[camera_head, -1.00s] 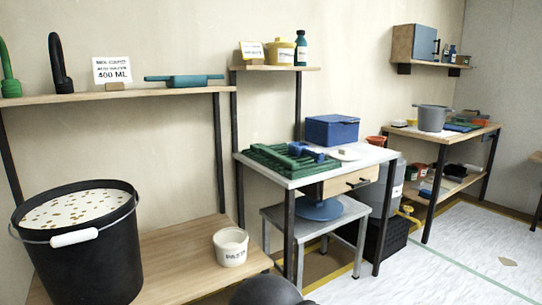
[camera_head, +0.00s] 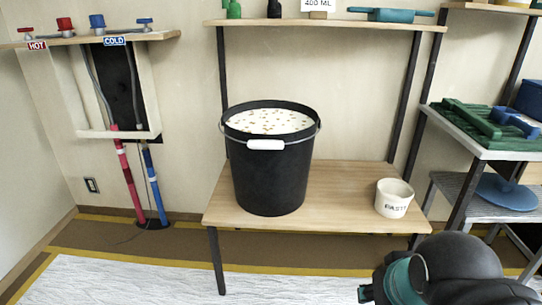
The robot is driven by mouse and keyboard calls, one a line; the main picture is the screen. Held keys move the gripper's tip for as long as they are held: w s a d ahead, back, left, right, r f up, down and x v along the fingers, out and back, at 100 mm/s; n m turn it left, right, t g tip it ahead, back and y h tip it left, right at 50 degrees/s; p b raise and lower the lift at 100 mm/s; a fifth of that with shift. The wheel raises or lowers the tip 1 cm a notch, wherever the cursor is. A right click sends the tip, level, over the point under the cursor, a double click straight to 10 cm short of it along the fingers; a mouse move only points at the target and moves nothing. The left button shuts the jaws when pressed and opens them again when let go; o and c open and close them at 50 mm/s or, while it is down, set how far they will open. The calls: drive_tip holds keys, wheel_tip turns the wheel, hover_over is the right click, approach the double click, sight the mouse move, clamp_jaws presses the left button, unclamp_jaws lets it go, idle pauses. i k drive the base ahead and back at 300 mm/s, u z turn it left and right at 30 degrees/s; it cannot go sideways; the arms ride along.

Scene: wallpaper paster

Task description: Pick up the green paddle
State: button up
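No clear green paddle can be picked out. A green slatted rack (camera_head: 470,118) with a long green piece on it lies on the side table at the right; I cannot tell whether that piece is the paddle. A flat teal tray-like object with handles (camera_head: 395,15) rests on the upper shelf. A black bucket (camera_head: 268,175) of pale, speckled liquid stands upright on the wooden bench. Dark, rounded parts of my arm with a teal ring show at the lower right. My gripper's fingers are not in view.
A white paste pot (camera_head: 394,198) stands on the right of the wooden bench (camera_head: 340,195). A blue box (camera_head: 530,98) sits at the right edge. Hot and cold pipes with valves (camera_head: 97,22) are on the left wall. The floor before the bench is clear.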

sight(486, 128)
drive_tip(key=z, duration=2.55)
drive_tip(key=i, duration=1.65)
drive_tip(key=u, duration=1.85)
